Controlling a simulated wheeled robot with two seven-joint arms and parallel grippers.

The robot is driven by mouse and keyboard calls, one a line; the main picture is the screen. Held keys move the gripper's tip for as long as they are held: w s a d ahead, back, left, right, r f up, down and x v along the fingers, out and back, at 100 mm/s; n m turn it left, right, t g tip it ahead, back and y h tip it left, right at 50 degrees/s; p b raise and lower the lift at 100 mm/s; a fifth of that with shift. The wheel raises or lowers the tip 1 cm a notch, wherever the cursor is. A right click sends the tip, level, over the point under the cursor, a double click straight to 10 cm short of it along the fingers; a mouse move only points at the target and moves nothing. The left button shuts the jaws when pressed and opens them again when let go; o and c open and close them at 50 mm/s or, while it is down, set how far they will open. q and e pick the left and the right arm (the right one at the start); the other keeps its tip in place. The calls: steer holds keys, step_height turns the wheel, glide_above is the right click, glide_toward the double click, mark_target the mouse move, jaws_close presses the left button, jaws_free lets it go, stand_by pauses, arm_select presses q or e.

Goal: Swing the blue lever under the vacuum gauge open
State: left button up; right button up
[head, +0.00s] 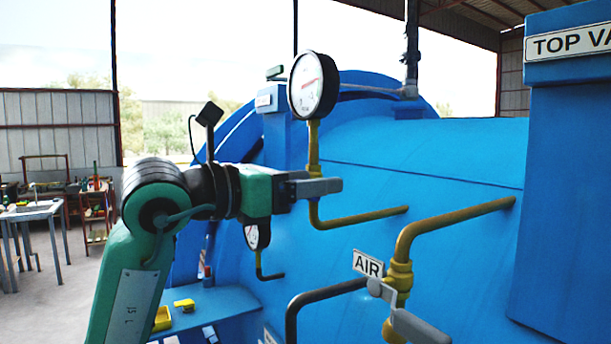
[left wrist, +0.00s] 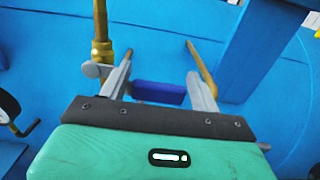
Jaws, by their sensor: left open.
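The vacuum gauge (head: 313,85) is a round white dial on a brass pipe (head: 313,150) in the head view. My left gripper (head: 322,184) is level with this pipe, below the gauge, and hides the valve there. In the left wrist view, the blue lever (left wrist: 158,93) lies crosswise between the two grey fingers of my left gripper (left wrist: 160,76). The fingers are apart, and I cannot tell whether either touches the lever. The brass valve body (left wrist: 102,50) stands beyond the left finger. The lever is hidden in the head view. My right gripper is not in view.
The large blue autoclave (head: 450,160) fills the middle and right. An air valve with a grey handle (head: 418,327) and an AIR sign (head: 368,264) sits lower right of my gripper. A smaller gauge (head: 252,237) is below it. A blue shelf (head: 215,305) holds yellow items.

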arm_select(q)
steer(key=shift+c, duration=0.2)
steer(key=c, duration=1.1)
